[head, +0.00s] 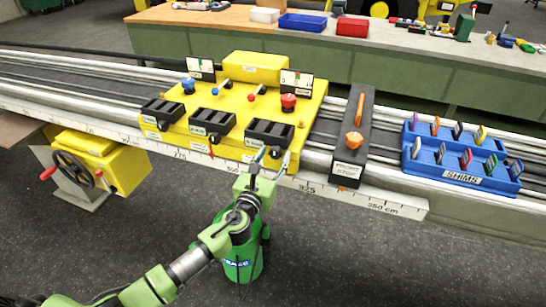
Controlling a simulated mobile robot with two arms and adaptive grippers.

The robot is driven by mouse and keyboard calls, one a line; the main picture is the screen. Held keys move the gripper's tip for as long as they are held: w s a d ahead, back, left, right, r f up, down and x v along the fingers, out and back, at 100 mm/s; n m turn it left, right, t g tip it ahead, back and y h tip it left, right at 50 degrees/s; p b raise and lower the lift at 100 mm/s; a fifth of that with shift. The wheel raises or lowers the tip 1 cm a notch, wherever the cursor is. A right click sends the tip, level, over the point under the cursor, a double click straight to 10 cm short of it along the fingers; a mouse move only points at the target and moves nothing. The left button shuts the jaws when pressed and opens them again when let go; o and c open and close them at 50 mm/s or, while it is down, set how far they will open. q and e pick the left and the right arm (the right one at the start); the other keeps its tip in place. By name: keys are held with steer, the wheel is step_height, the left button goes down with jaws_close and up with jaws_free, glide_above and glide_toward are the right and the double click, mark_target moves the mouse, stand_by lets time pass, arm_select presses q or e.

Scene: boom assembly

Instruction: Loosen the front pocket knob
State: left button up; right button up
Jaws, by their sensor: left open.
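A dark block (345,172) with a white label whose lower word reads STOP stands across the rail, right of the yellow carriage (312,105). It carries a faceted orange knob (353,141) and a thin orange bar (359,109). I cannot tell for sure which knob is the front pocket knob. A small orange-brown knob (301,124) also sits on the carriage's right edge. My left gripper (273,157) is open at the carriage's front right corner, by the rightmost black pocket (270,134). It is left of the block and apart from the orange knob. My right gripper is out of view.
A blue SHIMS tray (460,178) with several coloured shims lies right of the block. A ruler (385,201) runs along the rail's front. A green canister (243,262) stands on the floor below my left arm. A yellow handwheel box (115,165) is at left.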

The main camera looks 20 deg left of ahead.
arm_select(q)
steer(key=c, duration=1.1)
